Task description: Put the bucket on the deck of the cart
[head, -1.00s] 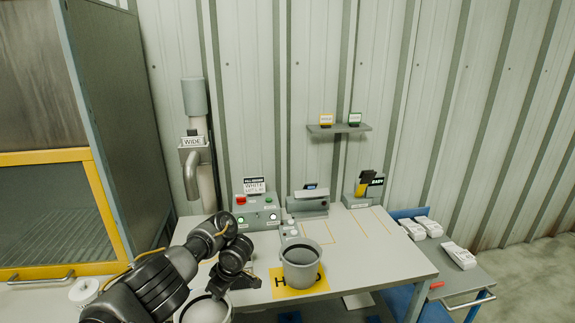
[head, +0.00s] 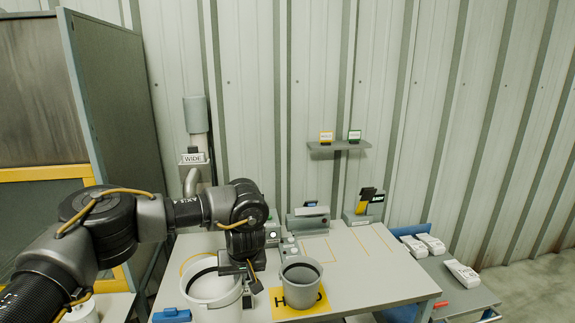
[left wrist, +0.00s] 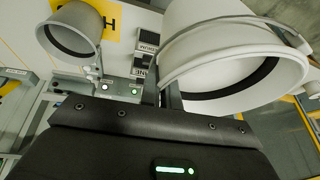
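A large white bucket (head: 208,292) with a dark inner band is at the front left of the table, apparently raised off it; its underside is hidden. My left gripper (head: 247,284) is at its right rim. In the left wrist view the fingers (left wrist: 164,95) meet the rim of the white bucket (left wrist: 215,50), and they look shut on it. A smaller grey bucket (head: 300,278) stands on a yellow lettered mat (head: 280,304). The cart (head: 468,294) is at the right, with a grey deck and blue frame. My right gripper is not in view.
Control boxes (head: 307,219) line the table's back. The table (head: 375,275) is clear at the right. A tall cabinet (head: 110,110) stands at the left.

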